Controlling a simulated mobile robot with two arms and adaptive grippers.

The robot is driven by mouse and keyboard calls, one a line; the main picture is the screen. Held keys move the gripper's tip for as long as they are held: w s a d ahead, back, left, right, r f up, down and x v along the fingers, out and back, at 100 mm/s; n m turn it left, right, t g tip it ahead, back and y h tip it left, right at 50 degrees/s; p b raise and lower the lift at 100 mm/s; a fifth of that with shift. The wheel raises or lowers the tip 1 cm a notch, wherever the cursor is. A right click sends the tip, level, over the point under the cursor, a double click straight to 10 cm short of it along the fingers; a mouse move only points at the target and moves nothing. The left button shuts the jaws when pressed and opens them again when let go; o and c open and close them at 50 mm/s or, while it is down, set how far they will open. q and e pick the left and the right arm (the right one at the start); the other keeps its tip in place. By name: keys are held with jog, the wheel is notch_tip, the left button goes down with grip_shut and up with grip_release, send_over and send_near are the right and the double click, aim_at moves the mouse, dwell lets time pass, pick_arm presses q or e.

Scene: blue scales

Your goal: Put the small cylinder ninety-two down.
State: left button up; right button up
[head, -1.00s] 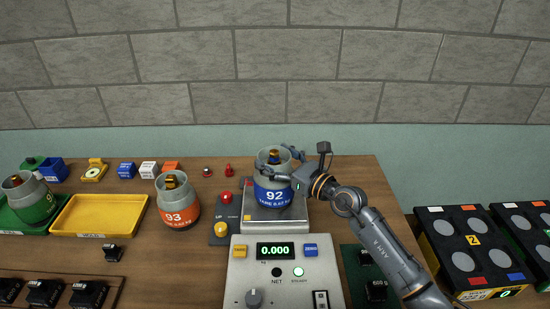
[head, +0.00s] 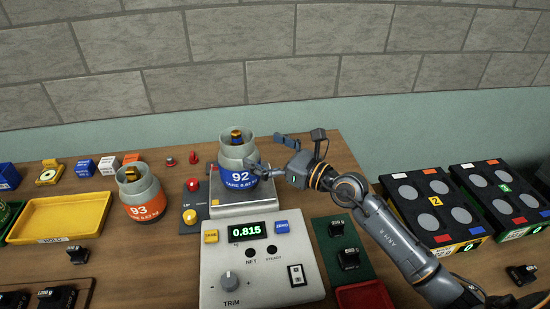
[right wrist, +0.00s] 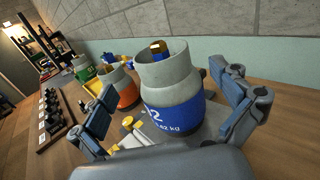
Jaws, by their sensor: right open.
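The small cylinder ninety-two (head: 238,177), grey with a blue band, stands upright on the scale's metal plate (head: 216,210). The scale's display (head: 247,231) reads 0.815. My right gripper (head: 268,152) is open at the cylinder's right side. In the right wrist view, cylinder ninety-two (right wrist: 172,100) stands between the spread fingers of the right gripper (right wrist: 168,118), with a visible gap at the right finger. My left gripper is not in view.
Cylinder ninety-three (head: 142,196), with an orange band, stands left of the scale. A yellow tray (head: 106,207) lies further left. A post with red and yellow buttons (head: 190,217) is close beside the plate. Black crates (head: 405,225) stand at the right.

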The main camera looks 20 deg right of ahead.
jog(key=v, duration=0.4)
jog(key=shift+b, duration=0.4)
